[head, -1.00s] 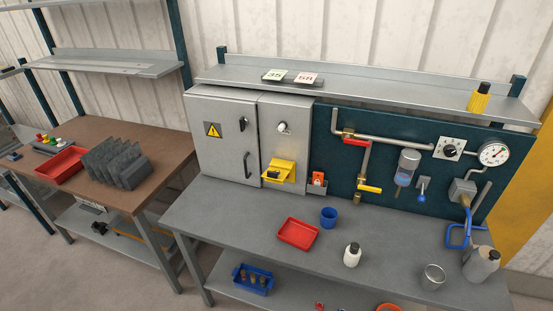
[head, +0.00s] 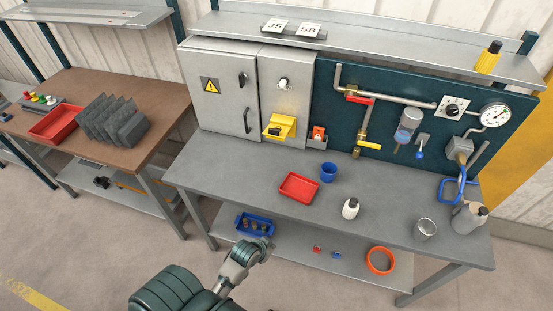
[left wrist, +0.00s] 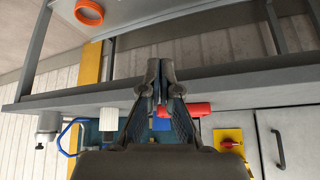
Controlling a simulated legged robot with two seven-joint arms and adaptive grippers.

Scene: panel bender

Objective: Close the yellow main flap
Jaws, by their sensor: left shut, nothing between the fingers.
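The yellow main flap (head: 281,121) is on the lower right front of the grey cabinet, above the bench. It juts out from the cabinet front, with a small dark part at its lower edge. In the left wrist view, which is upside down, the yellow flap (left wrist: 231,136) shows at the right with a red part beside it. My left gripper (left wrist: 158,72) is shut and empty in front of the bench edge, well apart from the flap. In the head view my left gripper (head: 266,243) is small, near the lower shelf. My right gripper is not in view.
The bench (head: 240,180) holds a red tray (head: 299,187), a blue cup (head: 328,172), a white bottle (head: 350,208) and a metal cup (head: 425,229). The lower shelf holds a blue bin (head: 254,224) and an orange ring (head: 380,260). Bench space before the flap is clear.

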